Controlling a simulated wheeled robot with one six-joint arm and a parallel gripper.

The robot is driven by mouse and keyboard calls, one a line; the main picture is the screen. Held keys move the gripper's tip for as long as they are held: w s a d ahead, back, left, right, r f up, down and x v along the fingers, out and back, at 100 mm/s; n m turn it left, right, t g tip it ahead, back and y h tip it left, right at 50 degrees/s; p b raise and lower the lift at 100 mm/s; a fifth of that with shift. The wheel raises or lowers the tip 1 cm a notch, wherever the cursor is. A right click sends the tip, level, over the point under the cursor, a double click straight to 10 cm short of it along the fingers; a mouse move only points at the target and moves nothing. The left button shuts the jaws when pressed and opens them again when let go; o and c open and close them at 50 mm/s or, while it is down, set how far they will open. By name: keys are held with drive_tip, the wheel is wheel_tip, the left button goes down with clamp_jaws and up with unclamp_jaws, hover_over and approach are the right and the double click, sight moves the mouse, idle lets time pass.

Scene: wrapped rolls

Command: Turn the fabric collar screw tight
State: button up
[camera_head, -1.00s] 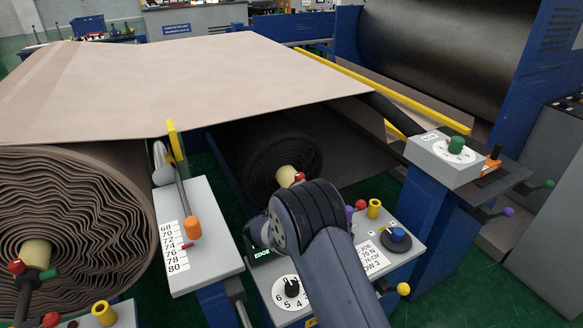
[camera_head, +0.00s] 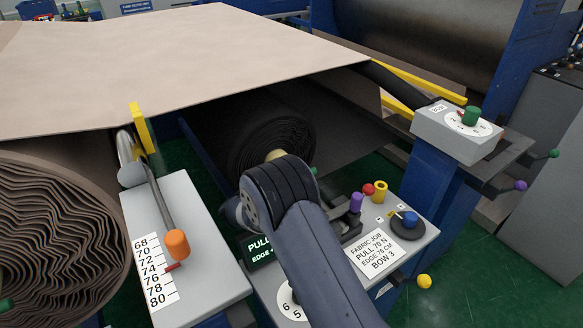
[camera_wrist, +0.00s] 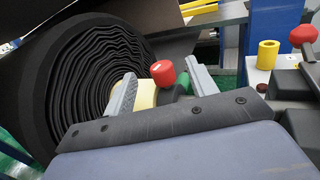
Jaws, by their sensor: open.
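A dark wound roll (camera_head: 262,128) lies under the table, with a pale yellow core (camera_head: 275,155). In the wrist view the roll (camera_wrist: 88,80) shows its spiral end and the core (camera_wrist: 147,94). A red knob (camera_wrist: 162,72) and a green piece (camera_wrist: 182,85) sit by the core; I cannot tell which is the collar screw. My gripper (camera_wrist: 161,74) is open, with one grey finger each side of the red knob. Contact cannot be told. In the head view my arm hides the gripper and red knob; the green piece (camera_head: 313,171) shows beside the arm.
A control panel (camera_head: 408,240) with purple, red, yellow and blue knobs stands close right of my arm. A scale stand (camera_head: 185,215) with an orange-tipped lever is at left. A brown roll (camera_head: 55,235) lies far left. A dial box (camera_head: 458,133) stands at right.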

drive_tip(key=shift+w+d+f, duration=0.5)
drive_tip(key=shift+w+d, duration=0.15)
drive_tip(key=shift+w, duration=0.5)
drive_tip(key=shift+w+d+f, duration=0.45)
drive_tip(key=shift+w+d, duration=0.15)
drive_tip(key=shift+w, duration=0.5)
drive_tip(key=shift+w+d+f, duration=0.5)
drive_tip(key=shift+w+d, duration=0.15)
drive_tip(key=shift+w, duration=0.5)
drive_tip(key=shift+c, duration=0.5)
drive_tip(key=c, duration=0.8)
drive_tip(key=shift+c, duration=0.2)
drive_tip(key=shift+f+b, duration=0.15)
drive_tip(key=shift+b, duration=0.35)
